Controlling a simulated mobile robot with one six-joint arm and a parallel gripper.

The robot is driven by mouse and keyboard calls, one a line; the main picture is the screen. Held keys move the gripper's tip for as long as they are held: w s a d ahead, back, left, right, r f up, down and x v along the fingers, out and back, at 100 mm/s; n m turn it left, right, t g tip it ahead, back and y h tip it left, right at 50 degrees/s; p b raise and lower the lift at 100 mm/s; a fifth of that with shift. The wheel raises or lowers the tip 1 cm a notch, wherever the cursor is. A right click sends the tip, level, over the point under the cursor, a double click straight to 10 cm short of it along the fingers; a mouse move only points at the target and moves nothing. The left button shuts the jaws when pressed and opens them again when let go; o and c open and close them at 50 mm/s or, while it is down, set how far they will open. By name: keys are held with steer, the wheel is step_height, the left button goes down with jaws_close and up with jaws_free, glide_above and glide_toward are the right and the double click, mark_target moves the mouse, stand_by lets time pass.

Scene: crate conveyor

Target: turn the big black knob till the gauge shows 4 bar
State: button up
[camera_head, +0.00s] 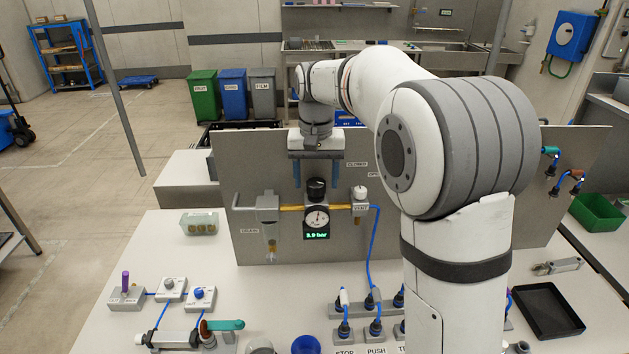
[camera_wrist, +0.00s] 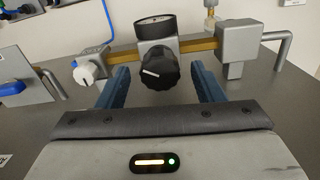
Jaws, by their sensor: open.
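The big black knob (camera_head: 316,189) sits on top of the regulator on the grey upright panel; it also shows in the wrist view (camera_wrist: 155,69), with a white line on its top. The round white-faced gauge (camera_head: 317,219) is just below it. A green digital readout (camera_head: 317,236) in bar sits under the gauge; its digits are too small to read surely. My gripper (camera_head: 316,176) is open above the knob, its blue fingers pointing down. In the wrist view the fingers stand on both sides of the knob, with gaps and nothing held.
A brass pipe (camera_head: 291,208) runs to a filter (camera_head: 269,213) on the left and a white-knobbed valve (camera_head: 360,197) on the right. A blue hose (camera_head: 375,250) leads down to plug fittings. A clear box (camera_head: 199,224) stands on the bench at left.

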mark_target(319, 184)
step_height(319, 184, up, 7)
steer(key=shift+f, duration=0.2)
steer(key=shift+s, duration=0.1)
stand_by(0.4)
steer(key=shift+s+d, duration=0.25)
steer(key=s+d+f+t, duration=0.1)
steer(key=s+d+f, duration=0.2)
steer(key=s, duration=0.5)
steer(key=s+d+f+t, duration=0.1)
steer(key=s+d+f, duration=0.3)
steer(key=s, duration=0.5)
steer(key=s+d+f+t, duration=0.1)
steer(key=s+d+f, duration=0.2)
steer(key=s, duration=0.6)
steer(key=shift+s+d+f+n+b, duration=0.15)
steer(key=shift+d+f+n+b, duration=0.25)
steer(key=shift+f, duration=0.5)
